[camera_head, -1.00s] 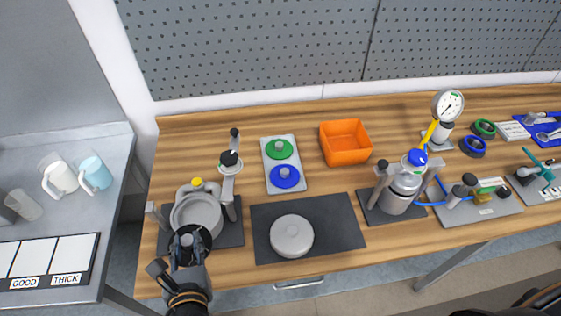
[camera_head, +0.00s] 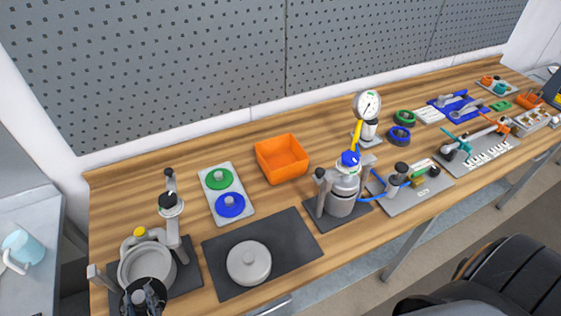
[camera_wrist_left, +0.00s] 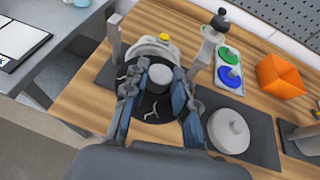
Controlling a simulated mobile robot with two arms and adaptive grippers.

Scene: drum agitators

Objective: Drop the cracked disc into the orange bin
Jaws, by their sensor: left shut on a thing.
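The cracked disc is a black round disc with pale crack lines and a grey knob, seen in the left wrist view (camera_wrist_left: 152,107). My left gripper (camera_wrist_left: 160,95) is shut on its knob. In the head view my left gripper (camera_head: 147,295) and the black disc (camera_head: 143,286) are at the bottom left, in front of the open grey drum (camera_head: 147,266). The disc overlaps the drum's near rim in the picture; I cannot tell whether they touch. The orange bin (camera_head: 281,157) stands empty at the back middle of the bench. My right gripper is not in view.
A grey lid (camera_head: 249,263) lies on a dark mat (camera_head: 288,245). A tray (camera_head: 237,211) holds a green and a blue disc. A drum with a blue cap (camera_head: 343,190) and a pressure gauge (camera_head: 367,104) stand right of the bin. Clamp posts (camera_head: 172,205) rise beside the open drum.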

